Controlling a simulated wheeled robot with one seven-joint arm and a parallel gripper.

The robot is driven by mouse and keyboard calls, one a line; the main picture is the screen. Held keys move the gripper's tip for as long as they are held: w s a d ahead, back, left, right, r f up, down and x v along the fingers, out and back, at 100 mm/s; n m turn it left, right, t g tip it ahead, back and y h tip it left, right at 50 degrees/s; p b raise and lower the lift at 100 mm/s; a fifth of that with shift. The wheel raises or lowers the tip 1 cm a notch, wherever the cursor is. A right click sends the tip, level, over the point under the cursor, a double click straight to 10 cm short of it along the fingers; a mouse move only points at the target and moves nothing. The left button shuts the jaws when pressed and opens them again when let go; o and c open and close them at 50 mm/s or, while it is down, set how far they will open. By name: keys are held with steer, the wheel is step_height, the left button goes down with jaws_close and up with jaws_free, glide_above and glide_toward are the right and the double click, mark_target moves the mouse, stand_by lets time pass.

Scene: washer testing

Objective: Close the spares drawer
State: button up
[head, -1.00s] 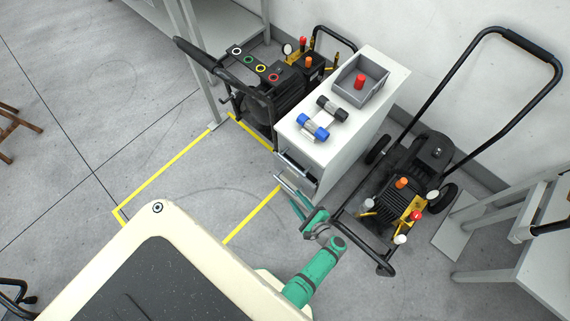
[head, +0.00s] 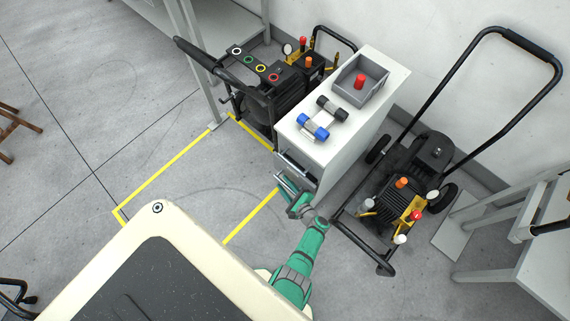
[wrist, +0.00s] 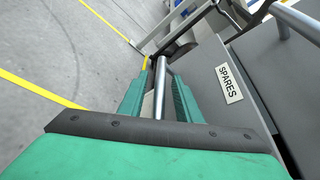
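The spares drawer is in the white cabinet; its grey front (wrist: 228,100) carries a "SPARES" label (wrist: 229,84) in the wrist view. A metal bar handle (wrist: 160,90) runs between the two green fingers of my gripper (wrist: 160,72). The fingers stand apart around the bar, with a narrow gap showing on its left. In the head view my gripper (head: 287,194) is low at the cabinet's near end, by the drawer fronts. How far the drawer stands out is hard to tell there.
The white cabinet (head: 335,150) bears a grey bin (head: 375,92) and blue and black cylindrical parts. A wheeled black machine (head: 405,185) stands close on the right, another (head: 265,95) on the left. A second bar handle (wrist: 292,20) shows at upper right.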

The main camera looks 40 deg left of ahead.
mark_target(288, 175)
jaws_close()
steer(key=shift+w+d, duration=0.2)
steer(key=shift+w, duration=1.75)
jaws_free()
steer(key=shift+w, duration=0.1)
steer(key=v, duration=1.1)
steer(key=shift+a, duration=0.1)
